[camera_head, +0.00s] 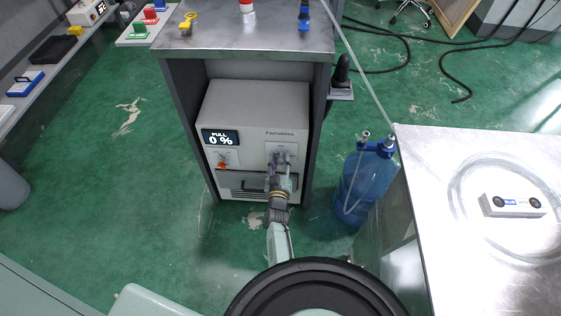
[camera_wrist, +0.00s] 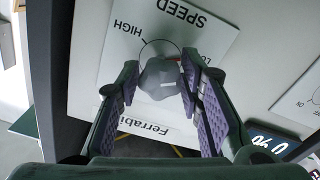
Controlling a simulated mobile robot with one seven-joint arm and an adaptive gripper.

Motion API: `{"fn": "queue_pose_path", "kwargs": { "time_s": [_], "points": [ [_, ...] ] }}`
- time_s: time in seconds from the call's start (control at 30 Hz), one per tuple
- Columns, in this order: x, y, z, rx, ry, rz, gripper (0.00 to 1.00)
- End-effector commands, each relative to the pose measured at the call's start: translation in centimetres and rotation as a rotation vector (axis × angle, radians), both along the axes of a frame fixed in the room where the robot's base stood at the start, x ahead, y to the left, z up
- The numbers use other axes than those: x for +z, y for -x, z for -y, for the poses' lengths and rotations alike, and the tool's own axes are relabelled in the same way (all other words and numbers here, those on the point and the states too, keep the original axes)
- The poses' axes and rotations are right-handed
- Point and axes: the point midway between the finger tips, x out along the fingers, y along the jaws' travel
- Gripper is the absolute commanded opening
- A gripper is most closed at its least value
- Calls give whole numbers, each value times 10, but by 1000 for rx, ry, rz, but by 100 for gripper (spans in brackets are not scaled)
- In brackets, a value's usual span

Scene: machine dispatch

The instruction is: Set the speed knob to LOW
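The grey speed knob (camera_wrist: 158,80) is on a white plate marked SPEED, HIGH and LOW, which appears upside down in the wrist view. The LOW label is partly hidden by a fingertip. A small orange-red mark shows at the knob's edge on the LOW side. My gripper (camera_wrist: 160,68) has its two purple-padded fingers on either side of the knob, very close to it; I cannot tell whether both touch. In the head view, my gripper (camera_head: 280,168) is at the plate (camera_head: 282,148) on the front of the white machine (camera_head: 256,105) and hides the knob.
A display (camera_head: 220,138) reads FULL 0%, with an orange-marked knob (camera_head: 223,161) below it. The machine sits inside a metal-topped bench (camera_head: 250,38). A blue bottle (camera_head: 362,185) and a metal table (camera_head: 470,240) stand to the right.

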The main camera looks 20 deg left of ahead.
Motion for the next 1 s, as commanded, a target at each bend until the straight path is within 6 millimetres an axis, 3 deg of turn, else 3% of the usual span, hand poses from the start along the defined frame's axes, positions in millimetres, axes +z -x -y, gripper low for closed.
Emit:
{"fn": "queue_pose_path", "kwargs": {
  "time_s": [0.17, 0.57, 1.0],
  "points": [
    [-2, 1, 1, 0, 0, -3, 48],
    [-4, 9, 3, 0, 1, -6, 48],
    [-4, 89, 26, 0, 1, -6, 48]
  ]
}}
